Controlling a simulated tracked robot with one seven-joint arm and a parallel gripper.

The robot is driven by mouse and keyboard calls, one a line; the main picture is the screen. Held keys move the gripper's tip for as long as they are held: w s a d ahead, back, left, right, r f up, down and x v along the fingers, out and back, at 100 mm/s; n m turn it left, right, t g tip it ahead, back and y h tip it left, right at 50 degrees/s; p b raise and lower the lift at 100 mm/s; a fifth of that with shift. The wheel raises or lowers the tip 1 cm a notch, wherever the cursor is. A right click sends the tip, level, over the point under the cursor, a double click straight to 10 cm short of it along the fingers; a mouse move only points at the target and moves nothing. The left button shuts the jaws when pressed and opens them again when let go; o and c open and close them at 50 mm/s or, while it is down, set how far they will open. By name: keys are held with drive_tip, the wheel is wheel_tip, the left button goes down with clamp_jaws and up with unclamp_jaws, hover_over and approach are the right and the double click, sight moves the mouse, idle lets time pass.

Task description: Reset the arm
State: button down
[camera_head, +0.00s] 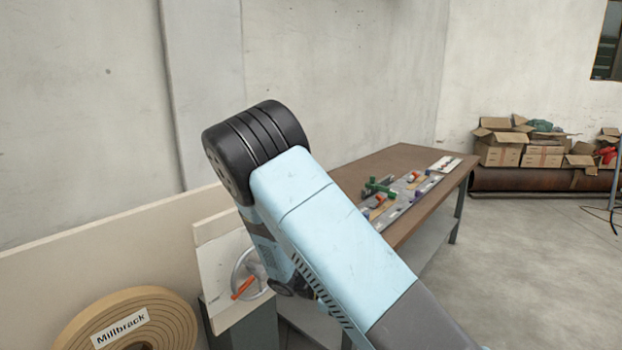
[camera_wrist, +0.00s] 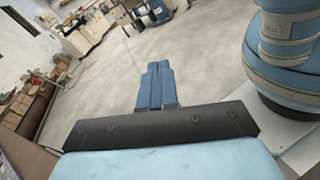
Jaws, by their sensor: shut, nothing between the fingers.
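My gripper (camera_wrist: 157,84) shows in the wrist view. Its two blue fingers are together, with nothing between them, and they point out over open grey floor. In the head view my light-blue arm is raised and bent across the middle of the picture, with a black joint at its top. The gripper itself cannot be made out in the head view. Part of my own body fills the right side of the wrist view.
A brown table (camera_head: 405,160) with several small parts on it stands behind my arm. A white panel with a wheel (camera_head: 248,272) and orange handle is close by the arm. A roll marked Millbrack (camera_head: 170,318) is at lower left. Cardboard boxes (camera_head: 498,154) are at far right.

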drive_tip(key=s+d+r+m+t+y, duration=0.3)
drive_tip(key=s+r+t+y, duration=0.1)
drive_tip(key=r, duration=0.5)
drive_tip(key=s+d+r+m+t+y, duration=0.3)
drive_tip(key=s+r+y, duration=0.3)
drive_tip(key=r, duration=0.3)
drive_tip(key=s+d+r+m+t+y, duration=0.4)
drive_tip(key=s+r+y, duration=0.1)
drive_tip(key=r, duration=0.5)
drive_tip(key=shift+s+d+t, duration=0.3)
drive_tip(key=shift+s+d, duration=0.05)
drive_tip(key=shift+s, duration=0.05)
